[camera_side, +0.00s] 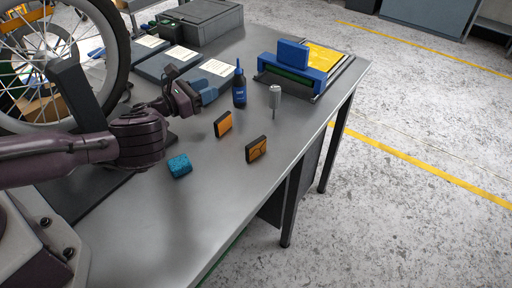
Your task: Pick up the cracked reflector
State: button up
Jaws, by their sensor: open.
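Two small orange reflectors in dark housings stand on the grey metal table. One reflector (223,125) is nearer the middle of the table. The other reflector (256,149) is nearer the right edge and seems to have a dark line across its face, perhaps a crack; the picture is too small to be sure. My gripper (209,89) is open and empty, with blue-grey fingers. In the picture it is above and left of both reflectors, apart from them.
A dark blue bottle (239,88) and a grey cylindrical tool (275,98) stand behind the reflectors. A teal block (180,166) lies in front left. A blue-framed device (293,64) is at the back right. A bike wheel (122,60) stands at left. The front table area is clear.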

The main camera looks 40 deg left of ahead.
notch_tip(320, 180, up, 9)
jog(key=s+d+n+y, duration=0.1)
jog(key=s+d, duration=0.4)
jog(key=d, duration=0.4)
jog(key=s+d+y, duration=0.1)
jog(key=s+d, duration=0.5)
jog(key=d, duration=0.3)
send_near(258, 140)
jog(key=x, duration=0.2)
jog(key=shift+w+f, duration=0.3)
jog(key=shift+x, duration=1.05)
jog(key=shift+r+x, duration=0.1)
jog(key=shift+x, duration=1.25)
jog(key=shift+r+x, duration=0.15)
jog(key=shift+x, duration=1.25)
grip_shut()
